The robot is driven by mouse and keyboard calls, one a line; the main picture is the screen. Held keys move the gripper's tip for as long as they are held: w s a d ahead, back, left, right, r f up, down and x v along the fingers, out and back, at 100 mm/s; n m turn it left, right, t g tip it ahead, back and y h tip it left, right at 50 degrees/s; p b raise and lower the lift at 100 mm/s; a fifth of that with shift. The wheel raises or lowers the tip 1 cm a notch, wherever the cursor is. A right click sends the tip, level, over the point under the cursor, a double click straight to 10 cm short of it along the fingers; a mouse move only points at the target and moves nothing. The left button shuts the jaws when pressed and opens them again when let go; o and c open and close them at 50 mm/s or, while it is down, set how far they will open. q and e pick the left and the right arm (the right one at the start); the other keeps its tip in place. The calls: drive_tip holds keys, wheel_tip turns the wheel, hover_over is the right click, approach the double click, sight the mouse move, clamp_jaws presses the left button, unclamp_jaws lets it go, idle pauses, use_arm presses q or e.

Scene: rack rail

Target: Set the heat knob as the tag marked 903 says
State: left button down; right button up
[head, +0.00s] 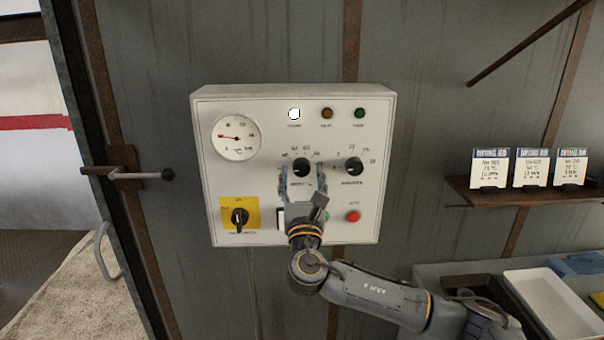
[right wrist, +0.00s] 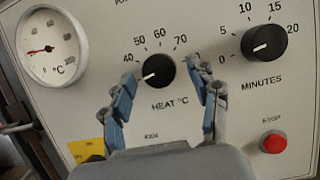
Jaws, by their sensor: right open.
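The black heat knob (right wrist: 158,70) is on the white control panel, under a scale with 40, 50, 60 and 70 readable. Its white pointer line aims left and slightly down, near the 40 end. It also shows in the head view (head: 301,167). My right gripper (head: 302,174) is open, with a finger on each side of the knob's lower part; contact cannot be told. In the right wrist view its right finger covers part of the scale past 70. Three tags stand on the shelf: left (head: 490,168), middle (head: 531,168) and right (head: 570,167). Their small print is hard to read; the left one seems to say 903.
The minutes knob (right wrist: 264,42) is right of the heat knob, above a red stop button (right wrist: 273,142). A dial gauge (head: 236,138) and a yellow-plated switch (head: 240,216) are on the panel's left. A shelf (head: 520,197) and white tray (head: 553,305) are at right.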

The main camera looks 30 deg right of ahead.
drive_tip(key=c, duration=1.2)
drive_tip(key=shift+o, duration=0.2)
drive_tip(key=shift+f, duration=0.1)
